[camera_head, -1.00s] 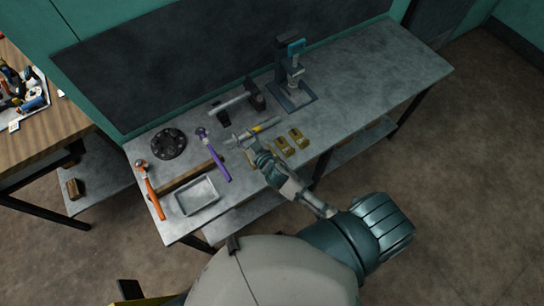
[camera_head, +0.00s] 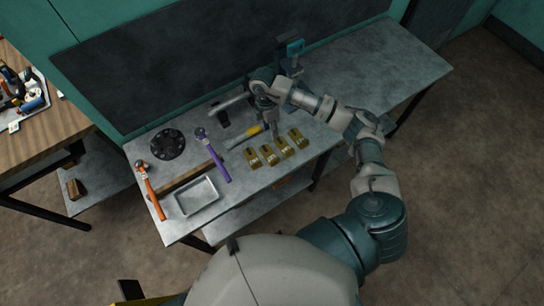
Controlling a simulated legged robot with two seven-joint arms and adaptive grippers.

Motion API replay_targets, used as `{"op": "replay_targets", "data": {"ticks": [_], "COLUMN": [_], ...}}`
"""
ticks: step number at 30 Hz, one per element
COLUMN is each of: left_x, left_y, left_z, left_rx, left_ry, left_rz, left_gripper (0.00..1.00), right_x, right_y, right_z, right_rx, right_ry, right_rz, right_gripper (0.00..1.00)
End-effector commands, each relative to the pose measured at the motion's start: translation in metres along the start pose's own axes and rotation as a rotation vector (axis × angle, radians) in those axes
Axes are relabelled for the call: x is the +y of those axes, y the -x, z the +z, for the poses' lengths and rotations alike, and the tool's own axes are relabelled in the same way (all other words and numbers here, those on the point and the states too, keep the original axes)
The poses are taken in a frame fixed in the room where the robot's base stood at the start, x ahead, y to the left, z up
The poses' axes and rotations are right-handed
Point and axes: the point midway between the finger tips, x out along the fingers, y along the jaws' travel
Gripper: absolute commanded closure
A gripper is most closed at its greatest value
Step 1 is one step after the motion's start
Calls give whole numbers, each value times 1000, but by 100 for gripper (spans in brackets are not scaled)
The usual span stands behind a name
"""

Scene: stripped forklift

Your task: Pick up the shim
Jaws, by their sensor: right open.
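Several brass-coloured slotted blocks, which look like shims, lie in a row near the front edge of the grey workbench (camera_head: 390,75). They are an outer left shim (camera_head: 252,157), a second shim (camera_head: 268,155), a third shim (camera_head: 283,147) and a right shim (camera_head: 297,138). My right gripper (camera_head: 273,130) points down just behind the row, close to the yellow-handled tool (camera_head: 246,137). It is open, with nothing visible in it. I cannot tell its exact height above the bench. My left gripper is not in view.
A purple-handled hammer (camera_head: 215,158), an orange-handled hammer (camera_head: 150,190), a metal tray (camera_head: 196,195) and a black round flange (camera_head: 167,144) lie to the left. A press (camera_head: 291,62) stands behind, partly hidden by my arm. The bench's right end is clear.

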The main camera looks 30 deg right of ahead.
Motion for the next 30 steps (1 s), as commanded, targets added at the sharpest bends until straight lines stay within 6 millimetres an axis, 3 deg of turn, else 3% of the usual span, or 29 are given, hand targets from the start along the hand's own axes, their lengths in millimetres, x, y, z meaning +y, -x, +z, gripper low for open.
{"op": "replay_targets", "data": {"ticks": [15, 23, 30], "left_x": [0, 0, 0], "left_y": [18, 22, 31], "left_z": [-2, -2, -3], "left_rx": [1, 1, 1], "left_ry": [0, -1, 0], "left_rz": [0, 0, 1], "left_gripper": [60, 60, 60], "right_x": [-2, -3, -4], "right_y": [-105, -127, -163], "right_z": [0, -1, -5], "right_rx": [-4, -4, -5], "right_ry": [-3, -2, -2], "right_rz": [-8, -8, -6], "right_gripper": [56, 56, 56]}}
